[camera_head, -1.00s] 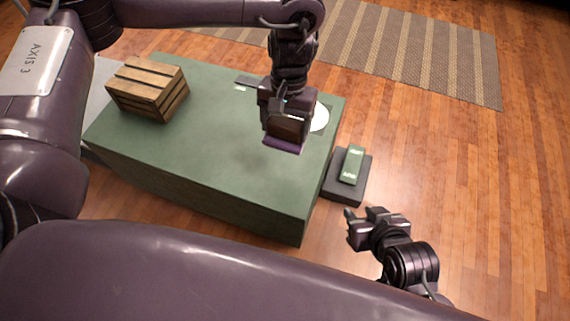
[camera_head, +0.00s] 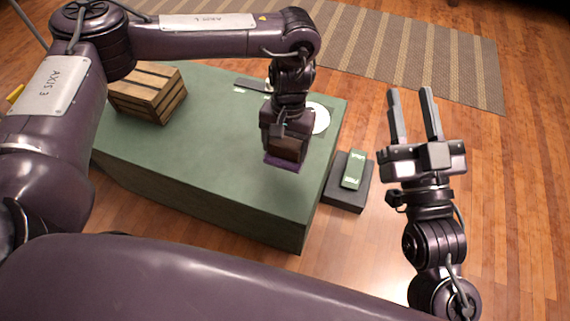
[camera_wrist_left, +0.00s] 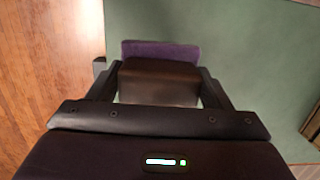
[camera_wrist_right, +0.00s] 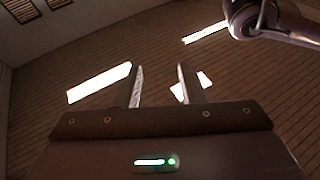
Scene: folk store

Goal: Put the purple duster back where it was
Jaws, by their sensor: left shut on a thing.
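The duster is a dark brown block with a purple pad, held by my left gripper (camera_head: 287,140). In the head view its purple pad (camera_head: 283,163) shows at the bottom, over the green table (camera_head: 200,185). In the left wrist view the dark block (camera_wrist_left: 158,82) sits between the two fingers, with the purple pad (camera_wrist_left: 165,51) beyond it. I cannot tell how far it is above the table. My right gripper (camera_head: 411,92) is open and empty, raised to the right of the table. Its two parted fingers also show in the right wrist view (camera_wrist_right: 160,75).
A wooden crate (camera_head: 150,92) stands at the table's back left. A white round thing (camera_head: 321,118) and a dark flat thing (camera_head: 252,85) lie near its back right. A dark box (camera_head: 346,195) with a green item (camera_head: 353,170) stands beside the table. The table's front is clear.

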